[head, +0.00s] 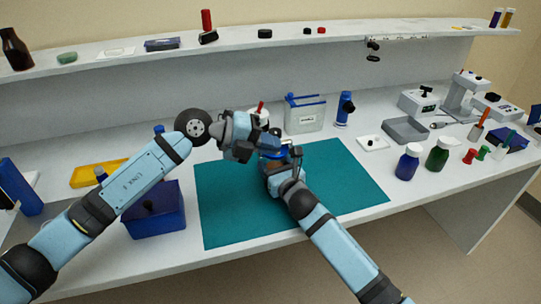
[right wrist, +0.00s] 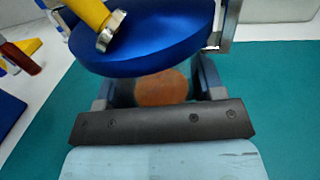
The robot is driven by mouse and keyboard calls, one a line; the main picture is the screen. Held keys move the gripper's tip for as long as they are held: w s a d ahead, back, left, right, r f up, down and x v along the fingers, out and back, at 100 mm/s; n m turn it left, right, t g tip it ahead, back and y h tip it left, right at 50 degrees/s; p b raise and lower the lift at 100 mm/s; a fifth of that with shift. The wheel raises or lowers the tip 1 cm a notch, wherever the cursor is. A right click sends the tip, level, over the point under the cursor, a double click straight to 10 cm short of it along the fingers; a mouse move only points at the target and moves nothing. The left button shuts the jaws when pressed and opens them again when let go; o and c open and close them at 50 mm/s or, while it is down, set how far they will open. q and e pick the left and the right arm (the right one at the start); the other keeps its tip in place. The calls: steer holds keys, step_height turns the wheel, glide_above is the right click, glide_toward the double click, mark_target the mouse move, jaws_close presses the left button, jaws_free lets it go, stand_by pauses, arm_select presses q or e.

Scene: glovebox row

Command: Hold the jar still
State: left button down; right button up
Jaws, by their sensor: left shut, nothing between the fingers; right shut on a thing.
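The jar (head: 279,153) stands over the teal mat (head: 225,210) in the head view and is mostly hidden by my grippers; its blue lid shows. In the right wrist view the wide blue lid (right wrist: 150,45) fills the top, with the orange-brown jar body (right wrist: 162,88) below it. My right gripper (head: 283,164) is shut on the jar body, one finger on each side, below the lid. My left gripper (head: 260,147) is shut and empty, close by the lid at its upper left; I cannot tell whether it touches.
A yellow cylinder with a metal end (right wrist: 98,22) appears over the lid. A white bin with blue trim (head: 304,115) and a blue bottle (head: 344,108) stand behind. A blue box (head: 155,215) sits left of the mat. Blue and green bottles (head: 408,162) stand right. The mat's right part is clear.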

arm_select(q)
steer(key=s+d+f+m+t+h, duration=0.1)
steer(key=s+d+m+t+h, duration=0.2)
steer(key=s+m+t+h, duration=0.25)
steer(key=s+a+f+n+t+y, duration=0.4)
steer(key=a+f+t+y, duration=0.3)
steer(key=t+y, duration=0.4)
steer(key=shift+s+f+n+y, duration=0.15)
steer(key=shift+f+n+y, duration=0.25)
steer(key=shift+y, duration=0.75)
steer(key=shift+d+t, duration=0.1)
steer(key=shift+t, duration=0.15)
steer(key=x, duration=1.4)
